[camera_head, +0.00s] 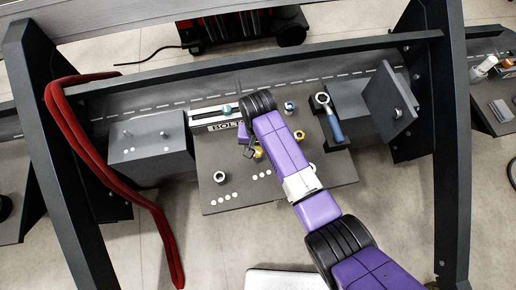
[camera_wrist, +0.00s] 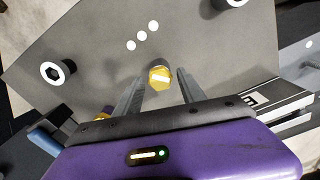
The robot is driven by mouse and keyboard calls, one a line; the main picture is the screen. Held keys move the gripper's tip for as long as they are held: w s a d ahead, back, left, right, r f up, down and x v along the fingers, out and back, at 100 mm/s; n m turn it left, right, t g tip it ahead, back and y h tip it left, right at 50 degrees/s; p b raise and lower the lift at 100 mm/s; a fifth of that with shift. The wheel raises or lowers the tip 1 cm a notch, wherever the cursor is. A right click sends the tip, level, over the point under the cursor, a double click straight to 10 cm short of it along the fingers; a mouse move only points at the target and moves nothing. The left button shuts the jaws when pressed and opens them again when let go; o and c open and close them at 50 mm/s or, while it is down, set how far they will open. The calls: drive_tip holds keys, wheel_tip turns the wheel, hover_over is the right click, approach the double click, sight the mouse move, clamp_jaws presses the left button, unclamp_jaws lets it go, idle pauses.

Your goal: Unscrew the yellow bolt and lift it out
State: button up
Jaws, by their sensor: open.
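The yellow bolt (camera_wrist: 160,77) has a hexagonal head with a pale mark across it and stands on the grey board (camera_wrist: 95,35). In the head view the yellow bolt (camera_head: 258,153) shows just below my gripper. In the wrist view my gripper (camera_wrist: 160,73) is open, one finger on each side of the bolt head, with gaps visible. I cannot tell how far the fingertips are above the board.
A dark bolt with a white ring (camera_wrist: 52,73) stands at the left in the wrist view. White dots (camera_wrist: 143,35) mark the board. A blue-handled tool (camera_head: 334,128) lies at the board's right. Grey boxes (camera_head: 150,140) flank the board, and dark frame posts stand at both sides.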

drive_tip(key=m+p, duration=0.1)
drive_tip(key=m, duration=0.4)
drive_tip(key=shift+m, duration=0.3)
drive_tip(key=m+p, duration=0.1)
drive_tip(key=m, duration=0.2)
drive_tip(key=shift+r+m, duration=0.1)
drive_tip(key=shift+m, duration=0.3)
drive_tip(key=m, duration=0.3)
drive_tip(key=shift+m+p, duration=0.35)
drive_tip(key=shift+m, duration=0.05)
drive_tip(key=m, duration=0.4)
clamp_jaws()
drive_tip(key=n+p, duration=0.1)
drive_tip(key=n, duration=0.2)
drive_tip(key=shift+n, duration=0.4)
drive_tip(key=n, duration=0.5)
drive_tip(key=shift+p, duration=0.35)
drive_tip(key=shift+n, duration=1.4)
